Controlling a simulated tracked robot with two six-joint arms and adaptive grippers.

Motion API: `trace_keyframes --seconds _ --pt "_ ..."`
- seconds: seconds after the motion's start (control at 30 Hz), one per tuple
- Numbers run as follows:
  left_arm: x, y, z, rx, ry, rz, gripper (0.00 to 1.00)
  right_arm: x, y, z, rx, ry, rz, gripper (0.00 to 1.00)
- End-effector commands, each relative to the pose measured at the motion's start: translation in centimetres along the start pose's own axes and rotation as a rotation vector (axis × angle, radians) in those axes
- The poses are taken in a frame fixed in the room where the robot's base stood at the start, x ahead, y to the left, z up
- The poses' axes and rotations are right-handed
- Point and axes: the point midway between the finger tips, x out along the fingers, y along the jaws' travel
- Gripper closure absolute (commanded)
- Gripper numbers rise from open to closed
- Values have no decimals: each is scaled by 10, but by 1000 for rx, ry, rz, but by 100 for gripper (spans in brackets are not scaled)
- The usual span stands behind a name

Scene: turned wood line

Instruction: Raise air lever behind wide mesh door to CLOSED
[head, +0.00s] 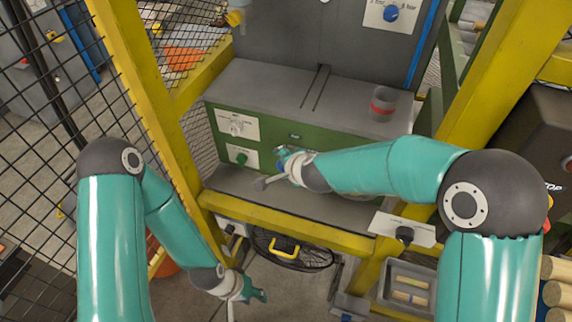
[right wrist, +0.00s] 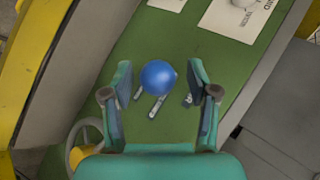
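In the right wrist view a blue ball knob (right wrist: 158,76) sits on a short metal lever (right wrist: 157,106) in front of the green panel (right wrist: 170,40). My right gripper (right wrist: 163,92) is open, with one teal finger on each side of the ball and a gap to both. In the head view my right gripper (head: 283,166) is at the green machine front, where it hides most of the lever. My left gripper (head: 252,292) hangs low beside the yellow frame; its fingers are too small to read. The lever's label is not readable. Black mesh (head: 50,130) stands at the left.
Yellow posts and a yellow rail (head: 290,232) frame the machine. Label plates with a white knob (head: 236,127) and a green knob (head: 241,158) sit left of my right gripper. A red-banded cup (head: 383,104) stands on the grey bed. A tray (head: 432,272) holds wood pieces.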

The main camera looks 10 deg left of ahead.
Motion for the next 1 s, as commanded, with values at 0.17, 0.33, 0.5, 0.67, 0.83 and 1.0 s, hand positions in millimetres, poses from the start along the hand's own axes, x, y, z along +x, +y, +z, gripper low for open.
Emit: trace_keyframes --seconds 0.17,0.33,0.5,0.67,0.83,1.0 --pt "0 0 0 0 0 0 60 0 1 2 -1 -3 3 40" --pt "0 0 0 0 0 0 60 -5 1 2 -1 -4 3 40" --pt "0 0 0 0 0 0 60 -26 0 2 -1 -4 1 40" --pt "0 0 0 0 0 0 60 -60 0 2 0 -3 -1 40" --pt "0 0 0 0 0 0 60 -95 1 2 1 -2 -1 40" --pt "0 0 0 0 0 0 60 -112 1 2 0 -2 1 40"
